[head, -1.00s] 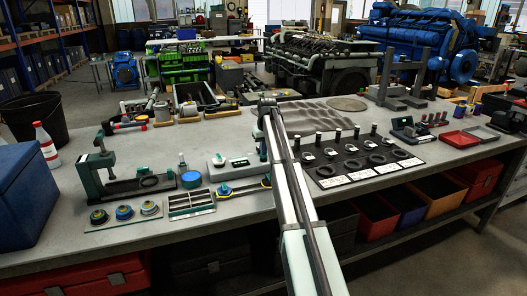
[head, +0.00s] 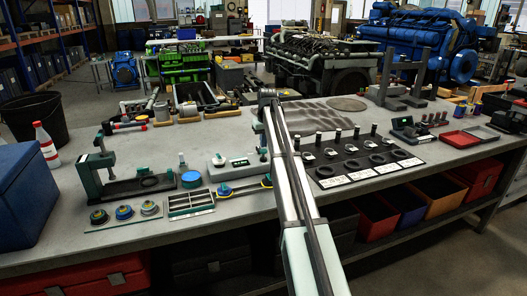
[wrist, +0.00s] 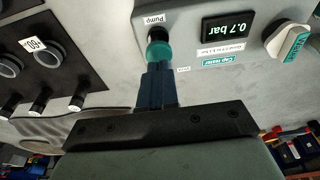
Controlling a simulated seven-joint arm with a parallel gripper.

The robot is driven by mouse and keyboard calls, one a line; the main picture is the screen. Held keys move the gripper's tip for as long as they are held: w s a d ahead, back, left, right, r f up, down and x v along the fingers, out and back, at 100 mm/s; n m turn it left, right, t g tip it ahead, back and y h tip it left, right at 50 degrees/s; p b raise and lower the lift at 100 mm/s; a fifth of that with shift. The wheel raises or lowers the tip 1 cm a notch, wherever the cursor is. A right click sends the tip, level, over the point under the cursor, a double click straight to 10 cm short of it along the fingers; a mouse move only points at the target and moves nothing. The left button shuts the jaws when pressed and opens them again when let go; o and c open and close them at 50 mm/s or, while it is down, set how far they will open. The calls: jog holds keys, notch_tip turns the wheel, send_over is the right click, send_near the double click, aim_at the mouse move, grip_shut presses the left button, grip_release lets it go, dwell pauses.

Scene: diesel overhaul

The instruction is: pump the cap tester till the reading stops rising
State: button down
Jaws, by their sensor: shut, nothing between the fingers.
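The cap tester (head: 230,163) is a pale grey box on the bench, left of my arm in the head view. The display (wrist: 229,28) reads 0.7 bar. The pump (wrist: 159,34) has a dark stem and a teal cap (wrist: 159,50). A white valve knob (wrist: 288,41) is at the right. My gripper (wrist: 157,69) is shut and empty, its blue fingertips at the pump's teal cap. They look to be touching it, but I cannot be sure. My arm mostly hides the gripper in the head view.
A black board (head: 345,178) with rings and pegs lies right of my arm. A blue-and-yellow tool (head: 240,188) and a slotted tray (head: 190,203) lie in front of the tester. A green press-like fixture (head: 92,180) stands at the left.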

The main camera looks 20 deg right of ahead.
aim_at(263, 150)
jog(key=shift+f, duration=0.3)
jog(key=shift+f, duration=1.5)
jog(key=shift+r, duration=1.8)
jog(key=shift+f, duration=0.15)
jog(key=shift+f, duration=1.65)
jog(key=shift+r, duration=1.8)
jog(key=shift+f, duration=0.2)
